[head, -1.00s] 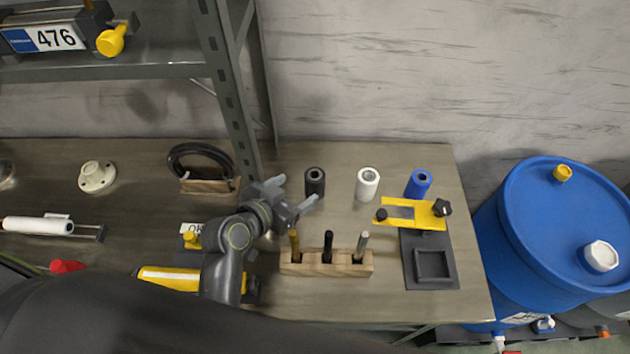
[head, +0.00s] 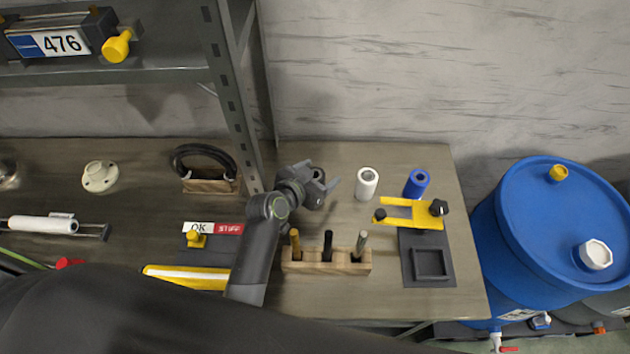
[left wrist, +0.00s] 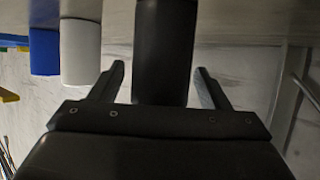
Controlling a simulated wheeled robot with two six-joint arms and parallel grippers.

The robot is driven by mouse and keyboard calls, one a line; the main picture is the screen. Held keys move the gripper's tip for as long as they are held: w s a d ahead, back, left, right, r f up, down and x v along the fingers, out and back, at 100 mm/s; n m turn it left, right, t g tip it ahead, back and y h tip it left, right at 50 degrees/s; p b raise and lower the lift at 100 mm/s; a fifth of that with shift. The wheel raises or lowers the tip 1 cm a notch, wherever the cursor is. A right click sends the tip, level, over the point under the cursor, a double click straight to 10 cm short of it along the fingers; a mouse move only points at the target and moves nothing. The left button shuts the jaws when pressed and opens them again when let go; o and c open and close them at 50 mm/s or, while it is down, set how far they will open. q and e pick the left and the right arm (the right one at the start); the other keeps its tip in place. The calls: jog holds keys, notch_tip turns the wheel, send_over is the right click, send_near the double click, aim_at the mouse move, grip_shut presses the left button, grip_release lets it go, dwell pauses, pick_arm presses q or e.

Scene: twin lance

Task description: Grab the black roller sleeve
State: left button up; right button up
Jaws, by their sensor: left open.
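The black roller sleeve (left wrist: 165,50) stands between the two fingers of my left gripper (left wrist: 160,70) in the left wrist view. Gaps show on both sides of the sleeve, so the gripper is open around it and not closed on it. In the head view my left gripper (head: 318,177) is at the sleeve's place on the bench, and its fingers and wrist hide most of the sleeve. My right gripper is not in view.
A white sleeve (head: 367,184) and a blue sleeve (head: 417,184) stand to the right. A wooden block (head: 326,268) with several upright pegs is in front. A yellow bracket (head: 410,222) is farther right. A shelf post (head: 236,110) rises close on the left.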

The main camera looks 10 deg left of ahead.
pick_arm(q)
jog(key=shift+w+d+f, duration=0.1)
jog(key=shift+w, duration=0.1)
jog(key=c, duration=1.1)
jog(key=shift+c, duration=0.2)
